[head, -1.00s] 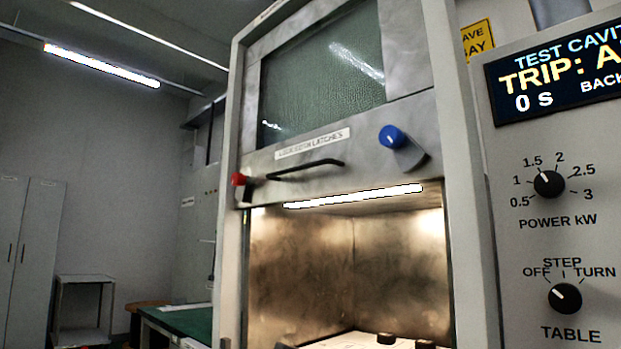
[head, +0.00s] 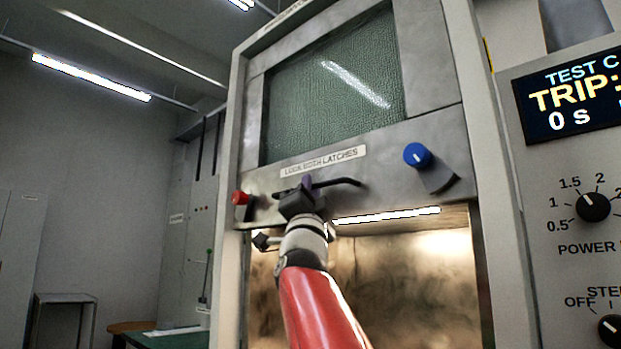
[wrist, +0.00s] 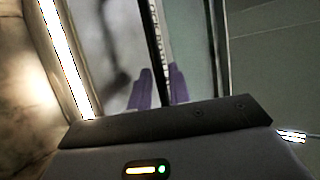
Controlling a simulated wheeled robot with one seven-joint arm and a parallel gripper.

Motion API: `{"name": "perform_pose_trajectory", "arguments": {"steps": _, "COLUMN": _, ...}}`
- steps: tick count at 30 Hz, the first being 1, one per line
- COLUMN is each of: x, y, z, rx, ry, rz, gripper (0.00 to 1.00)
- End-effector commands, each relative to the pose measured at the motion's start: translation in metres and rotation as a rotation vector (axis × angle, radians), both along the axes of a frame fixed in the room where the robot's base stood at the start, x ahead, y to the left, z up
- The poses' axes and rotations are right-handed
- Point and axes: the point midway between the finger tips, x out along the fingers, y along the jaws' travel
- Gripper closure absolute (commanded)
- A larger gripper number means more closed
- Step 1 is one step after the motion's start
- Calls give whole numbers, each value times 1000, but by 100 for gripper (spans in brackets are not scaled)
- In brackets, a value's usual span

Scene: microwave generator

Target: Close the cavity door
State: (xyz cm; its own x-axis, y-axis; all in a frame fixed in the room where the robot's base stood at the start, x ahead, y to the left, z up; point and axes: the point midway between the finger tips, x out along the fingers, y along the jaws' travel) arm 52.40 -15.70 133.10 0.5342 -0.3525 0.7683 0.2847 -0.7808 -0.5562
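The cavity door (head: 335,90) is a metal-framed panel with a green textured window. It stands raised above the lit cavity (head: 400,275), whose lower part is open. A black bar handle (head: 345,182) crosses the door's lower frame, under a label about locking both latches. A red-knobbed latch (head: 241,199) is at left, a blue-knobbed latch (head: 417,155) at right.
A control panel (head: 590,170) with a display reading TRIP and dials stands at right. Pale frame posts (head: 495,200) flank the door. A green-topped bench (head: 175,340) and grey cabinets (head: 15,250) are at left. My red arm covers part of the cavity.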

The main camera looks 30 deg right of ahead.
Motion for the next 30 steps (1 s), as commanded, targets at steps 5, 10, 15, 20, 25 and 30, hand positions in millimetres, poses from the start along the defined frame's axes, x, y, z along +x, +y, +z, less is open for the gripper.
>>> {"name": "perform_pose_trajectory", "arguments": {"steps": 5, "x": 6, "y": -4, "z": 9, "rx": 0, "ry": 0, "rz": 0, "gripper": 81}}
{"name": "perform_pose_trajectory", "arguments": {"steps": 10, "x": 6, "y": -4, "z": 9, "rx": -1, "ry": 1, "rz": 0, "gripper": 81}}
{"name": "perform_pose_trajectory", "arguments": {"steps": 15, "x": 6, "y": -4, "z": 9, "rx": -1, "ry": 1, "rz": 0, "gripper": 94}}
{"name": "perform_pose_trajectory", "arguments": {"steps": 20, "x": 6, "y": -4, "z": 8, "rx": -1, "ry": 1, "rz": 0, "gripper": 100}}
{"name": "perform_pose_trajectory", "arguments": {"steps": 25, "x": 6, "y": -4, "z": 8, "rx": -1, "ry": 1, "rz": 0, "gripper": 100}}
{"name": "perform_pose_trajectory", "arguments": {"steps": 30, "x": 7, "y": -4, "z": -2, "rx": -1, "ry": 1, "rz": 0, "gripper": 100}}
